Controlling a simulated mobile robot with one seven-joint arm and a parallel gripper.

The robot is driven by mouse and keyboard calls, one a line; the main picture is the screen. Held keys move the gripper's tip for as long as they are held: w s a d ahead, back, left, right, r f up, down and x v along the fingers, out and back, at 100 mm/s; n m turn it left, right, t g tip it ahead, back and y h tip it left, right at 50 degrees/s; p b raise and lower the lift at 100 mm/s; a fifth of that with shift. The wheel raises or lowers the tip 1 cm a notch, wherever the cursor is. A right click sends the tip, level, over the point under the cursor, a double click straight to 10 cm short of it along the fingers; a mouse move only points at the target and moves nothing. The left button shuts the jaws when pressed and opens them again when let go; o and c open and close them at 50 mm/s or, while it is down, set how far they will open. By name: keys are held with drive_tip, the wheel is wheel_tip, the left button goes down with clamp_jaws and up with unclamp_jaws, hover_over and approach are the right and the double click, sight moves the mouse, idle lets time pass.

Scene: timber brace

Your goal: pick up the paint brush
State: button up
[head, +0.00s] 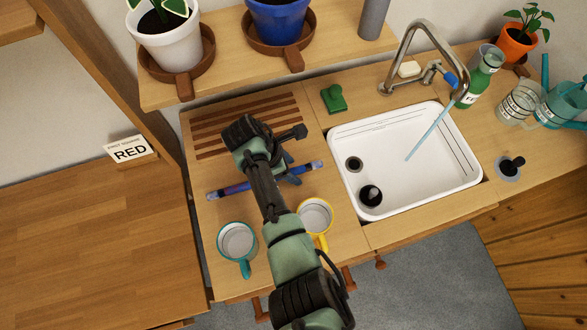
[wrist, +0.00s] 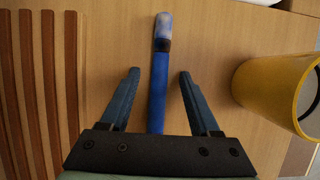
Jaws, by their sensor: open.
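The paint brush (head: 236,187) lies on the wooden counter, its long blue handle running left to right in the head view, partly hidden by my arm. In the wrist view the brush (wrist: 158,95) runs up the middle, with a dark band and a pale end at the top. My gripper (wrist: 159,74) is open, one finger on each side of the blue handle and apart from it. In the head view my gripper (head: 291,168) is over the brush and mostly hidden by my own arm. The height of the fingertips above the counter is hard to tell.
A yellow mug (head: 316,216) stands close by; it also shows in the wrist view (wrist: 270,92). A teal mug (head: 237,241) stands at the front left. The slatted board (head: 205,133) lies behind, the white sink (head: 430,185) to the right. A shelf with pots overhangs the back.

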drive_tip(key=shift+f, duration=0.15)
clamp_jaws()
idle(0.4)
